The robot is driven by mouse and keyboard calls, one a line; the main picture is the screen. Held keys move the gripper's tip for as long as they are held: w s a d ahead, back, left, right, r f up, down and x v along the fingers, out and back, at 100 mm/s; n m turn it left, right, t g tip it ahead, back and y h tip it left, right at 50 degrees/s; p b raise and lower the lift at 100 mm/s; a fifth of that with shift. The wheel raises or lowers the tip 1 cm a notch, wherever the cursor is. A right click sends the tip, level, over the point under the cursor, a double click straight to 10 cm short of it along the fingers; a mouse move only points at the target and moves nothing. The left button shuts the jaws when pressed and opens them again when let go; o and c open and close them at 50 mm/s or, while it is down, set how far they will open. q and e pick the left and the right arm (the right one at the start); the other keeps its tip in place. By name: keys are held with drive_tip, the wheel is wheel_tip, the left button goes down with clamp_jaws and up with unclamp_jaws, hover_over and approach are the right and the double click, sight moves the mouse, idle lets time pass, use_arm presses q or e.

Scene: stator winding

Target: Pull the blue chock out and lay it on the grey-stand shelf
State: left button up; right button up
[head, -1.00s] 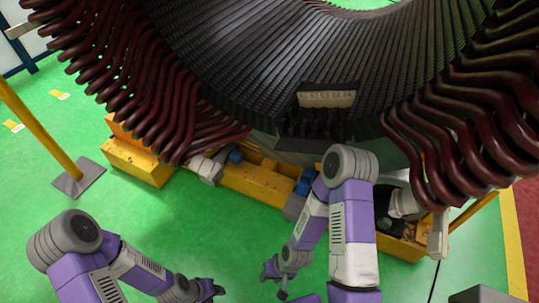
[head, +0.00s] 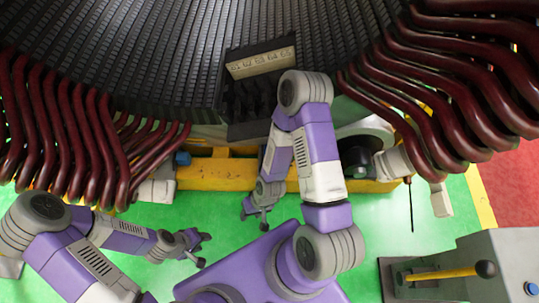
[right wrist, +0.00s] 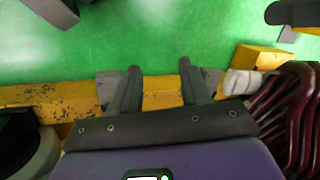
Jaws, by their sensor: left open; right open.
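A small blue block (head: 182,158), possibly the blue chock, sits at the left end of the yellow beam under the stator (head: 160,50) in the head view. The grey stand (head: 505,250) is partly visible at the lower right. My left gripper (head: 197,246) is open and empty at lower left, above the green floor. My right gripper (head: 254,210) is open and empty in front of the yellow beam, apart from the blue block. In the right wrist view its two fingers (right wrist: 160,88) are spread with nothing between them. My right arm hides part of the beam.
The yellow beam (head: 217,174) runs below the stator. Dark red coil ends (head: 440,75) hang low at both sides. Green floor (head: 385,225) is open between beam and stand.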

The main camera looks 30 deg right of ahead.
drive_tip(key=shift+o, duration=1.1)
drive_tip(key=shift+w+d+f, duration=0.1)
drive_tip(key=shift+w+f, duration=0.15)
drive_tip(key=shift+f, duration=0.05)
drive_tip(key=o, duration=0.6)
drive_tip(key=w+d+f+m+h+b, duration=0.1)
drive_tip(key=w+d+f, duration=0.3)
drive_tip(key=w+f, duration=0.2)
drive_tip(key=shift+w+d+f+m+t, duration=0.2)
drive_tip(key=shift+w+f+m+t, duration=0.15)
drive_tip(key=shift+f, duration=0.5)
drive_tip(key=w+d+f+h+b, duration=0.1)
drive_tip(key=w+d+f, duration=0.5)
drive_tip(key=w+d+f+m+t+h+b, duration=0.1)
drive_tip(key=w+d+f+h, duration=0.1)
drive_tip(key=w+d+f, duration=0.4)
drive_tip(key=w+d+f+m+t+h+b, duration=0.1)
drive_tip(key=w+d+f+h, duration=0.1)
drive_tip(key=w+d+f, duration=0.4)
drive_tip(key=shift+w+d+f+b, duration=0.1)
drive_tip(key=shift+w+d+b, duration=0.1)
drive_tip(key=shift+w, duration=0.35)
drive_tip(key=shift+w+d+f+b, duration=0.1)
drive_tip(key=shift+w+d+b, duration=0.1)
drive_tip(key=shift+w, duration=0.35)
drive_tip(key=shift+w+d+t+h, duration=0.15)
drive_tip(key=shift+w+t+h, duration=0.15)
drive_tip(key=shift+w, duration=0.2)
